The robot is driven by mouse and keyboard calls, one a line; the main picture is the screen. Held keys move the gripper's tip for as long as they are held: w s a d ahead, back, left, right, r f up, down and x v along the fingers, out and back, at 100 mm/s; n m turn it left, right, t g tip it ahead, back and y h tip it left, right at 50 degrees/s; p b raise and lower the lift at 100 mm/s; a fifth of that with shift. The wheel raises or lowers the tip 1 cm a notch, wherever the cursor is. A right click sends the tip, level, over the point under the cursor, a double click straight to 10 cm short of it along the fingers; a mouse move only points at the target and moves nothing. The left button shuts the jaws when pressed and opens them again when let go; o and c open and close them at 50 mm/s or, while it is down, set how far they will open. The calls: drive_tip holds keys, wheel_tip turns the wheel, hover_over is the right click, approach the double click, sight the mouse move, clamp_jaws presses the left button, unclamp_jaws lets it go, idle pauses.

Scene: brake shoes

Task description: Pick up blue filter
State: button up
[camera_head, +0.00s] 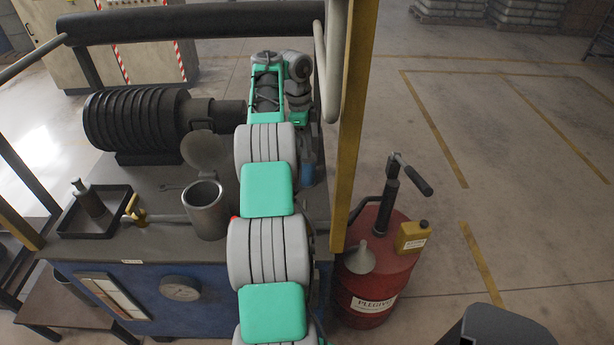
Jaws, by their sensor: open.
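A small blue object, likely the blue filter (308,168), stands on the dark top of the workbench (190,249), just right of my arm. My arm covers part of it, so its full shape does not show. My white and green arm reaches up the middle of the picture from the bottom edge and bends at its far end above the bench. The jaws of my gripper do not show; the arm links seem to hide them. I cannot tell how far they are from the blue object.
A grey metal cup (208,212), a black tray (66,227) with a bottle-like item, and a ribbed black motor (135,122) stand on the bench left of my arm. A yellow post (354,130) and a red drum (375,290) are at right.

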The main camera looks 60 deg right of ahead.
wheel_tip(320, 180, down, 2)
drive_tip(key=shift+f+b, duration=0.1)
drive_tip(key=shift+b, duration=0.2)
drive_tip(key=shift+s+r, duration=0.1)
drive_tip(key=shift+r, duration=0.1)
clamp_jaws()
idle(1.0)
